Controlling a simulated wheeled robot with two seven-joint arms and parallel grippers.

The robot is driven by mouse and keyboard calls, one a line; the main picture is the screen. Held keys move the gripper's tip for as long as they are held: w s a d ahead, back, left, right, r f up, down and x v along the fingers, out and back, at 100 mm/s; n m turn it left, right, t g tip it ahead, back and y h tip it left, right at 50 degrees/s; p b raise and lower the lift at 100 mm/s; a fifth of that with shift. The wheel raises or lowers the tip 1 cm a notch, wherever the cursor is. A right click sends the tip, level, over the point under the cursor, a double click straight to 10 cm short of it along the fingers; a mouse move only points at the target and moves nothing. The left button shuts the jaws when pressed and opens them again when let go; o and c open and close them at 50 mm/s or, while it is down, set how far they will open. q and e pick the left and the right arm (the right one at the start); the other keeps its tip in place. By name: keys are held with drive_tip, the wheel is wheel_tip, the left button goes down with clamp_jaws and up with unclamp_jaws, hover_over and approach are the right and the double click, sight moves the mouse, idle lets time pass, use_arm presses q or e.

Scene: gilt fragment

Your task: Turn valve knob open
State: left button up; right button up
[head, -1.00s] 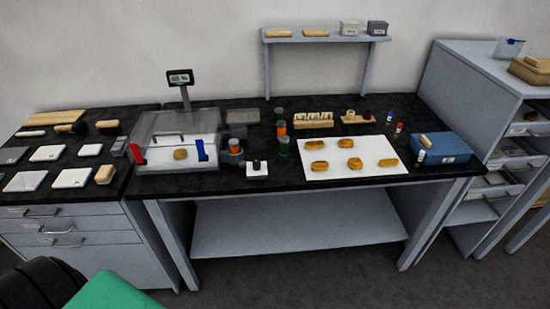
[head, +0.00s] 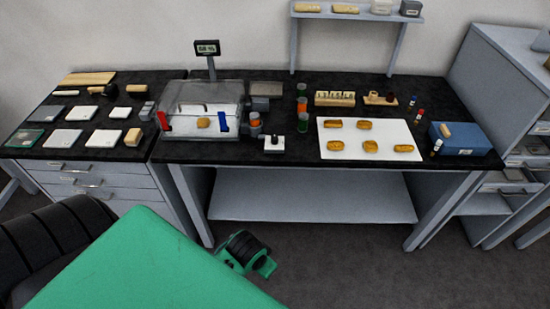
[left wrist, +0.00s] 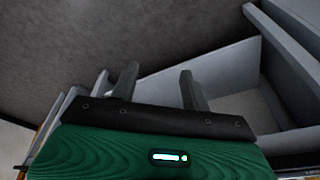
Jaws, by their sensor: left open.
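A small white block with a black knob on top (head: 274,143) stands on the black bench, right of the clear chamber (head: 203,92). Grey fittings with an orange-topped part (head: 254,124) sit at the chamber's right side. I cannot tell for certain which of these is the valve knob. My left gripper's two fingers show in the left wrist view (left wrist: 157,76), apart and empty. In the head view my green and black left arm is low in front of the bench, well away from the knob; its fingers are not clear there. My right gripper is not in view.
The black bench (head: 330,80) holds a white sheet (head: 388,144) with several tan fragments, a blue box (head: 463,141), small vials and a display on a post (head: 207,47). A side bench at left carries tiles. Floor in front is clear.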

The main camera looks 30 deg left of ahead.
use_arm(q)
drive_tip(key=w+a+r+n, duration=0.1)
drive_tip(key=w+a+r, duration=0.1)
drive_tip(key=w+r, duration=0.4)
drive_tip(key=n+g, duration=0.3)
drive_tip(key=n, duration=0.6)
approach(274, 137)
wheel_tip(274, 137, down, 9)
drive_tip(key=p, duration=0.4)
drive_tip(key=shift+s+d+r, duration=0.1)
drive_tip(key=shift+d, duration=0.1)
drive_tip(key=c, duration=1)
